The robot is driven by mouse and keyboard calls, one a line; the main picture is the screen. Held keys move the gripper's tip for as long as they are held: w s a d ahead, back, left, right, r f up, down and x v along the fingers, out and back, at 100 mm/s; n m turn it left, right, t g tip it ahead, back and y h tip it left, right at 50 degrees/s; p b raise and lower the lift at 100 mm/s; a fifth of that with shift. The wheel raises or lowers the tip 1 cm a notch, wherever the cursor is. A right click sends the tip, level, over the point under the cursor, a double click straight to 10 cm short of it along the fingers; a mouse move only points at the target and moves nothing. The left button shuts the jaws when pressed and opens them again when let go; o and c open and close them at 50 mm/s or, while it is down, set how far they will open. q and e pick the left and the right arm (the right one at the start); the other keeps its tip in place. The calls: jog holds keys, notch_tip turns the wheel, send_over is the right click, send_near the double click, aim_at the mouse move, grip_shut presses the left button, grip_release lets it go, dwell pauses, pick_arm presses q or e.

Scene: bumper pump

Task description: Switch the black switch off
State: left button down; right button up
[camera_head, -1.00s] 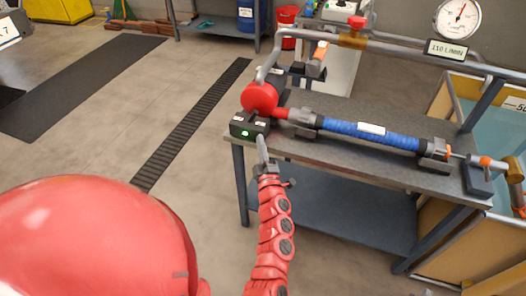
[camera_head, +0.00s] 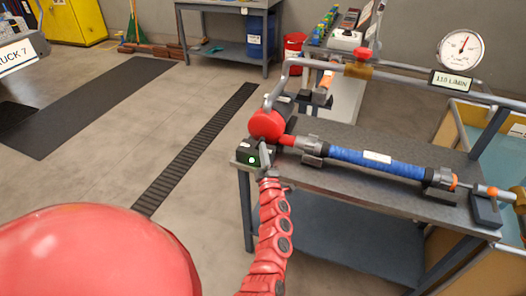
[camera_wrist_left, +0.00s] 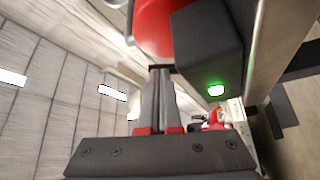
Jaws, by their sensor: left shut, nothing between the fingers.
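The black switch box (camera_head: 246,156) sits at the near left corner of the grey pump bench (camera_head: 330,179), with a green light lit on its front. In the left wrist view the box (camera_wrist_left: 205,45) fills the upper right, its green light glowing. My left gripper (camera_head: 264,145) is shut and empty, its fingers upright at the right end of the box. In the left wrist view its fingertips (camera_wrist_left: 160,70) are close to the box's left edge; I cannot tell whether they touch. The switch's moving part is not clearly visible. My right gripper is not in view.
A red pump part (camera_head: 267,124) stands right behind the box, and a blue hose (camera_head: 355,161) runs right along the bench. Floor at left is open.

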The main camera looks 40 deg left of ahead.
pick_arm(q)
jog(key=shift+a+r+n+g+p, duration=0.1)
jog(key=shift+r+n+g+p, duration=0.1)
jog(key=shift+n+g+p, duration=0.25)
jog(key=shift+s+a+r+n+g+h+p, duration=0.15)
jog(key=shift+a+r+n+g+h+p, duration=0.25)
jog(key=shift+n+p, duration=0.55)
jog(key=n+p, duration=0.1)
jog(key=p, duration=0.1)
jog(key=a+r+n+g+h+p, duration=0.1)
jog(key=p, duration=0.1)
jog(key=a+n+p, duration=0.1)
jog(key=n+p, duration=0.1)
jog(key=p, duration=0.1)
jog(key=shift+s+r+g+h, duration=0.2)
jog(key=shift+s+g+h, duration=0.05)
jog(key=shift+g+h, duration=0.15)
jog(key=shift+f, duration=0.4)
jog(key=shift+d, duration=0.15)
jog(key=r+v, duration=0.1)
jog(key=v, duration=1.2)
jog(key=shift+s+r, duration=0.4)
